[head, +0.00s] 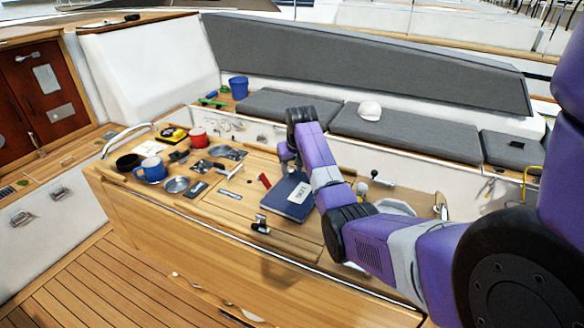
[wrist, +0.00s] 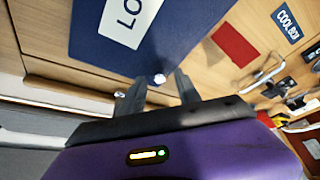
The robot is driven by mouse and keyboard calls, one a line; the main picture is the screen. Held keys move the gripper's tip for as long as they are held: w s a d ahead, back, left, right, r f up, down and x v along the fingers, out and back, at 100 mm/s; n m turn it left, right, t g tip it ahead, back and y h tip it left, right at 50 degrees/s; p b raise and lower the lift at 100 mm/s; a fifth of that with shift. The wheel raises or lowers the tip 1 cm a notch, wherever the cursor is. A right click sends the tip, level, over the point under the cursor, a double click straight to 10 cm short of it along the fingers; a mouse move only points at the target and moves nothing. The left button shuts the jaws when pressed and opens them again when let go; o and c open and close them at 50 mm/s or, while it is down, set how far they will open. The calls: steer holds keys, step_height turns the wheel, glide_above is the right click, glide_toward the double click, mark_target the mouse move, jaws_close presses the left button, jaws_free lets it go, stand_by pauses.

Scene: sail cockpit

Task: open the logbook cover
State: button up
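The logbook (head: 283,208) is a dark blue book lying closed on the wooden table, with a white label (head: 300,192) on its cover. In the wrist view the blue cover (wrist: 190,35) fills the upper middle, and part of the label reads "LO". A small white knob (wrist: 159,79) shows on the blue near the book's edge. My gripper (wrist: 158,86) is open, its two dark fingers apart with the knob in line between their tips. No contact can be made out. In the head view my gripper is at the book's far edge, mostly hidden by my arm.
A red item (head: 264,181) lies just left of the book. Blue mug (head: 151,169), red mug (head: 198,137), a metal dish (head: 176,185) and several small items crowd the table's left. A black latch (head: 261,224) sits at the front. Grey cushions (head: 395,128) line the bench behind.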

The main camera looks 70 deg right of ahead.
jaws_close()
stand_by(1.3)
